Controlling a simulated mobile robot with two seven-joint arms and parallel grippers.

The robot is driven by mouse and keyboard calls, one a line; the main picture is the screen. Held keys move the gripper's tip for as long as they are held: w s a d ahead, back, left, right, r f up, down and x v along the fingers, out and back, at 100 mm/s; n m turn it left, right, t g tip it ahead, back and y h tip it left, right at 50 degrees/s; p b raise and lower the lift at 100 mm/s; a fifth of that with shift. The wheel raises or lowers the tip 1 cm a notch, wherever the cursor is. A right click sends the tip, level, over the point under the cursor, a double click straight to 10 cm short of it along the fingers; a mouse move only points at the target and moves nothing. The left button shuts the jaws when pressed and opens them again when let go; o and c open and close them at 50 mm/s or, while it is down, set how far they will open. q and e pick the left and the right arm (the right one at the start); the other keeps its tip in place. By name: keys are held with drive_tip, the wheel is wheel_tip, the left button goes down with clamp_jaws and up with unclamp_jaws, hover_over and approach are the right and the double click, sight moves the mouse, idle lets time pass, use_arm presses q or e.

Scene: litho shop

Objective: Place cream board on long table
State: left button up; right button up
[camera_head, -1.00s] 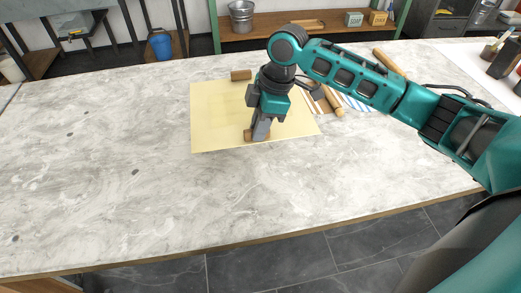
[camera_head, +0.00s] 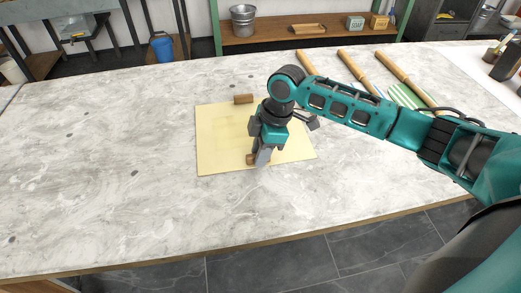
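The cream board (camera_head: 220,150) is a flat, pale yellow panel near the middle of the long table (camera_head: 90,160). It has a small brown wooden block (camera_head: 243,99) at its far edge and another (camera_head: 250,159) at its near edge. My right gripper (camera_head: 259,161) points down at the near block and looks shut on it. The fingers hide part of that block, and my arm covers part of the board's right side. The board looks level, resting on the tabletop or just above it; I cannot tell which. My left gripper is not in view.
Several wooden rods with striped material, one of them here (camera_head: 405,80), lie at the table's back right. A white surface with dark containers (camera_head: 507,60) is at the far right. The table's left half is clear. A blue bucket (camera_head: 161,46) stands behind the table.

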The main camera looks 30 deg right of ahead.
drive_tip(key=shift+o, duration=0.9)
drive_tip(key=p+v, duration=0.1)
drive_tip(key=v, duration=1.1)
drive_tip(key=shift+p, duration=0.4)
drive_tip(key=shift+d, duration=0.1)
